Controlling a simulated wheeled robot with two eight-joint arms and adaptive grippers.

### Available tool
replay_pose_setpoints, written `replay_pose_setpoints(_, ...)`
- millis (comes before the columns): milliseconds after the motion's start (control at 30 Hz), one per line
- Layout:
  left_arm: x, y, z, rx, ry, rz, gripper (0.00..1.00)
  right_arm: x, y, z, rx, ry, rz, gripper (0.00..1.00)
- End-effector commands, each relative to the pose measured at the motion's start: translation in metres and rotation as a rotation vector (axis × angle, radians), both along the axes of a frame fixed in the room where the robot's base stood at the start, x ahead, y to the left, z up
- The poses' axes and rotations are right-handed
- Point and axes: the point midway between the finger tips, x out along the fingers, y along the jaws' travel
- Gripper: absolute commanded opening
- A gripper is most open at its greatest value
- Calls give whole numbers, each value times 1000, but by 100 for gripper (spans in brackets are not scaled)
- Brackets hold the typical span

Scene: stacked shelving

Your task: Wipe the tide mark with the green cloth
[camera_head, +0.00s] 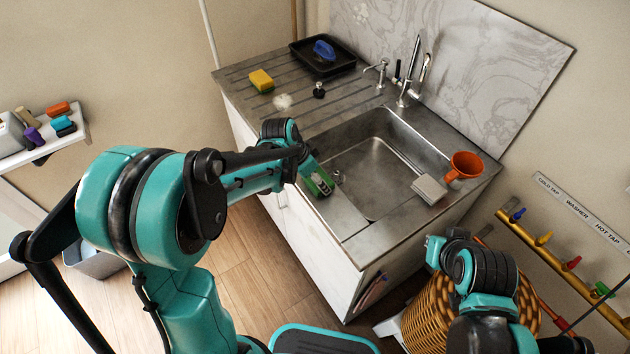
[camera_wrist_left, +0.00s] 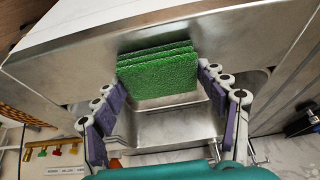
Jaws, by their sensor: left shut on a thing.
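The green cloth (camera_head: 319,183) is at the front edge of the sink (camera_head: 375,172), in my left gripper (camera_head: 308,168). In the left wrist view the cloth (camera_wrist_left: 157,73) looks like a folded stack of green layers between the purple-padded fingers of my left gripper (camera_wrist_left: 160,85). I cannot tell if the cloth touches the sink rim. I cannot clearly make out a tide mark; the sink's near inner wall is partly hidden by my left arm and the cloth. My right arm shows at the lower right, but its gripper cannot be seen.
A faucet (camera_head: 412,82) rises behind. A wicker basket (camera_head: 425,318) stands below right.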

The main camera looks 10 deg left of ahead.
Motion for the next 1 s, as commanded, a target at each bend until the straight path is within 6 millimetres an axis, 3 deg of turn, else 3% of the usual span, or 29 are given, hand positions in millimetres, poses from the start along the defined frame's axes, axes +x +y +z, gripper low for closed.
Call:
replay_pose_setpoints(433, 16, 1, 1, 0, 0, 0, 50, 0, 0, -1, 0, 0, 0, 0)
replay_pose_setpoints(1000, -9, 0, -2, 1, 3, 0, 50, 0, 0, -2, 0, 0, 0, 0)
